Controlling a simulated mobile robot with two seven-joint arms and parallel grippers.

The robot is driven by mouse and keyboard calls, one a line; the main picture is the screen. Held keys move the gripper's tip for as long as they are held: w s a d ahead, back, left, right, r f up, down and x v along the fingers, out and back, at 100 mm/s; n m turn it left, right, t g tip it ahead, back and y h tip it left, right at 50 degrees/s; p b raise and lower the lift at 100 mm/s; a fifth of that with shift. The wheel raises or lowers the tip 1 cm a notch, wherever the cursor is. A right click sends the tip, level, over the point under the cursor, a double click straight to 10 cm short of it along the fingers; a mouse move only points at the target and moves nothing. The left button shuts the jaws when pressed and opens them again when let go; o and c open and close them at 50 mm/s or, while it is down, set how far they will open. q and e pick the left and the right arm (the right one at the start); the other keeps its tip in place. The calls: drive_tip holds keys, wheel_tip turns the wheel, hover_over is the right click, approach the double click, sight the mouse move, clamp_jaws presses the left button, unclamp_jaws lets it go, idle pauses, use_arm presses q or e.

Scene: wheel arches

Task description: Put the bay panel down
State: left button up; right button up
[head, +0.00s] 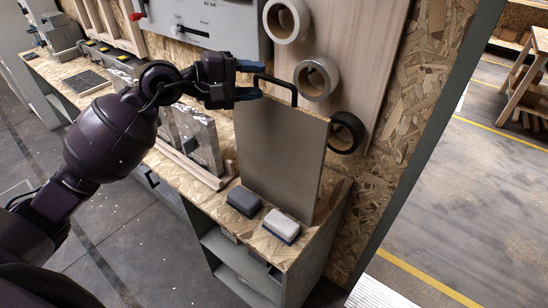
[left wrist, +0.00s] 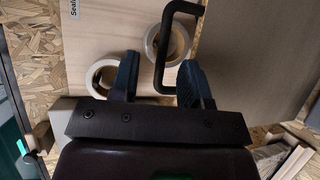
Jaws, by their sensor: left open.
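The bay panel (head: 278,150) is a flat grey-brown board with a black handle (head: 284,81) at its top edge. It stands nearly upright on the workbench (head: 215,215), close to the wall behind. My left gripper (head: 254,81) is open at the left end of the handle. In the left wrist view the two fingers (left wrist: 158,80) are spread apart, with part of the handle (left wrist: 162,50) between or just beyond them; contact cannot be told. The panel (left wrist: 250,60) fills the right of that view. My right gripper is not in view.
A dark grey block (head: 244,201) and a white block (head: 281,225) lie in front of the panel. Metallic panels (head: 200,142) stand to its left. Tape rolls (head: 316,78) hang on the wall behind; a black roll (head: 346,132) is at the panel's right edge.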

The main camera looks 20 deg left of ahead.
sight(274, 81)
use_arm(q)
drive_tip(key=p+x, duration=0.1)
drive_tip(key=x, duration=0.3)
drive_tip(key=shift+d+f+p, duration=0.1)
drive_tip(key=shift+f+p, duration=0.05)
drive_tip(key=shift+p, duration=0.15)
drive_tip(key=shift+w+d+f, duration=0.2)
drive_tip(key=shift+w+d, duration=0.15)
clamp_jaws()
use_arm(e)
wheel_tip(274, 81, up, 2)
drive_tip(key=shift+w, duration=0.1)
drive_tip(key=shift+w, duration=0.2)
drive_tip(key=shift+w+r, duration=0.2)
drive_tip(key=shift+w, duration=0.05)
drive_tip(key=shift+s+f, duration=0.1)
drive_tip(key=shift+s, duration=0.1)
use_arm(q)
drive_tip(key=shift+r, duration=0.1)
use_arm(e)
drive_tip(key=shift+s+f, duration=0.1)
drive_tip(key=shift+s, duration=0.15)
